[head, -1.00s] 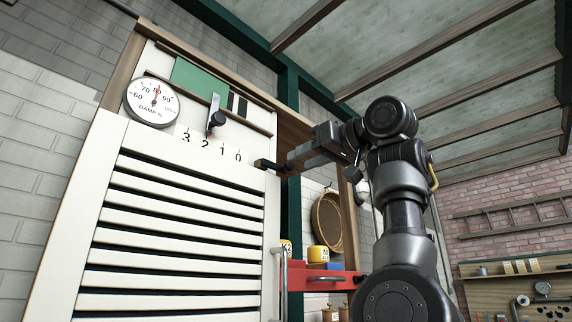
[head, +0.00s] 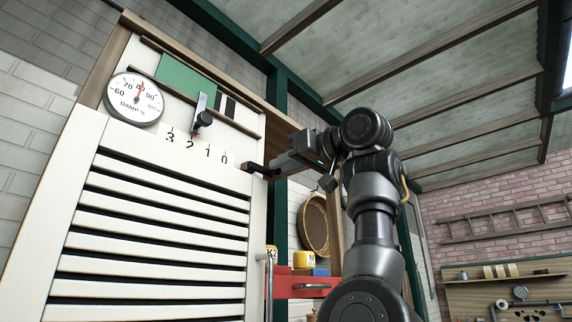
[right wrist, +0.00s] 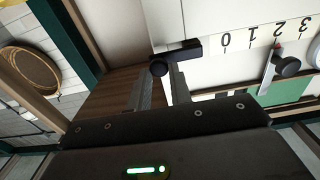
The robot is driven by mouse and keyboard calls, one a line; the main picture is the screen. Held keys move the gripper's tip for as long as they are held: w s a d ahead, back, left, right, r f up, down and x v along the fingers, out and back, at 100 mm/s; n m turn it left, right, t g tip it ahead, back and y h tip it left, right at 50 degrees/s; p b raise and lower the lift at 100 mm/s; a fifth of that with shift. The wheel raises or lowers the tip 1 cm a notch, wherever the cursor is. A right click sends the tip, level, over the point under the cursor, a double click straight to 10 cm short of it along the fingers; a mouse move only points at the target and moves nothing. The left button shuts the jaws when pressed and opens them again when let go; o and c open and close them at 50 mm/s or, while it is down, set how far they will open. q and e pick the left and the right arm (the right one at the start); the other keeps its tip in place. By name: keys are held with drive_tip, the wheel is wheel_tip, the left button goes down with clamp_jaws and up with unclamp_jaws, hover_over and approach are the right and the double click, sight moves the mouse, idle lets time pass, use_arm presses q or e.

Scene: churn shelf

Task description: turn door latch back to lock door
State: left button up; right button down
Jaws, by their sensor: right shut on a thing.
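The slatted white door (head: 95,170) fills the left of the head view and looks closed. The door latch, a small dark bar (head: 252,167), sits at the door's upper right edge beside the wooden frame, roughly level with the "0" mark. In the right wrist view the latch (right wrist: 186,49) reaches from its round pivot over the white door panel. My right gripper (head: 273,170) comes in from the right and is shut on the latch. In the right wrist view its fingertips (right wrist: 162,75) are at the round end of the latch. My left gripper is out of view.
Above the door are a round damp gauge (head: 134,99), a green panel (head: 188,74) and a lever with a black knob (head: 203,118) over a 3-2-1-0 scale. A vertical door handle (head: 268,285) is below. Yellow tins (head: 304,259) stand on a red shelf behind.

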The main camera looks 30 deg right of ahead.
drive_tip(key=shift+f, duration=0.1)
drive_tip(key=shift+f+m+b, duration=0.45)
drive_tip(key=shift+m+b, duration=0.35)
drive_tip(key=m+b, duration=0.1)
drive_tip(key=f+m+b, duration=0.1)
drive_tip(key=m, duration=0.1)
drive_tip(key=f+m+b, duration=0.1)
drive_tip(key=m, duration=0.1)
drive_tip(key=shift+a, duration=0.35)
drive_tip(key=m, duration=0.1)
drive_tip(key=f+m+b, duration=0.1)
drive_tip(key=m, duration=0.1)
drive_tip(key=shift+s+a, duration=0.15)
drive_tip(key=shift+a, duration=0.15)
drive_tip(key=m, duration=0.1)
drive_tip(key=a+m+b, duration=0.1)
drive_tip(key=m, duration=0.2)
drive_tip(key=shift+s+a+f, duration=0.2)
drive_tip(key=shift+s+f, duration=0.1)
drive_tip(key=shift+f, duration=0.1)
drive_tip(key=shift+s+a+f+m+b, duration=0.1)
drive_tip(key=shift+s+a+m+b, duration=0.2)
drive_tip(key=shift+m, duration=0.8)
drive_tip(key=shift+w+a+f+m+b, duration=0.1)
drive_tip(key=shift+a+m, duration=0.3)
drive_tip(key=shift+m, duration=0.7)
drive_tip(key=shift+s+r, duration=0.1)
